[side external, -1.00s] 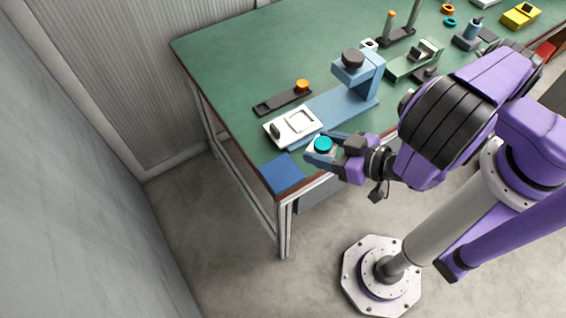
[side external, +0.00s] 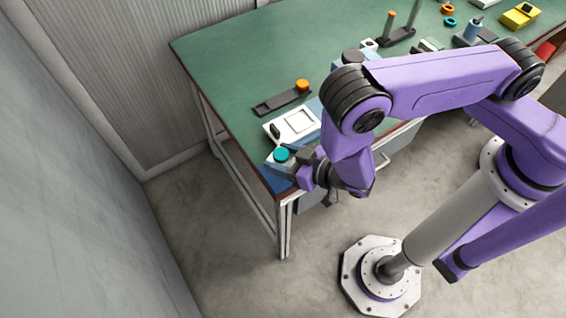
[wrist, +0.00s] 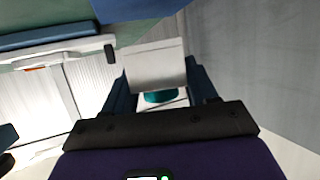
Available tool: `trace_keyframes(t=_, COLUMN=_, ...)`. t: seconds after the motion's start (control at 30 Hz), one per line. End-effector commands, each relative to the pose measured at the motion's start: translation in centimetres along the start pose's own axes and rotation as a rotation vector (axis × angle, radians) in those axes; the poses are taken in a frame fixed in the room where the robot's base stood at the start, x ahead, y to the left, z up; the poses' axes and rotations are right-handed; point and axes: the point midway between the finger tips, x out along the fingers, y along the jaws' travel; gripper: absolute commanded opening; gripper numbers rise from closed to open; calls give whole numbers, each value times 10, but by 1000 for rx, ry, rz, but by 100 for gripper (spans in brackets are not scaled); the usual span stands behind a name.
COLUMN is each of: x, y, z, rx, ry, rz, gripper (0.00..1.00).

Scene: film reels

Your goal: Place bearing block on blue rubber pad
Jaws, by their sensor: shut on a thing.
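The bearing block (side external: 273,163) is a pale block with a teal round part. My gripper (side external: 290,163) is shut on it near the front left corner of the bench. In the wrist view the block (wrist: 155,64) sits between my two blue fingers (wrist: 160,85), with part of the teal showing below it. The blue rubber pad (side external: 274,183) lies at the bench corner, mostly hidden by the block and gripper in the side view. A dark blue patch that looks like the pad (wrist: 135,10) shows past the block in the wrist view. I cannot tell whether they touch.
A white plate with a square recess (side external: 294,125) lies just behind the block. A dark strip with an orange knob (side external: 281,101) lies further back. The green bench (side external: 230,60) is clear at the back left; its front edge is close to my gripper.

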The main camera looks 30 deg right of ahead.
Motion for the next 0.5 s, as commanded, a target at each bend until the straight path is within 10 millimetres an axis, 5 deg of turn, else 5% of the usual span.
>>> trace_keyframes(t=0.2, x=10, y=0, z=24, rx=0, ry=0, rz=1, gripper=19)
trace_keyframes(t=0.5, x=11, y=0, z=27, rx=1, ry=2, rz=0, gripper=19)
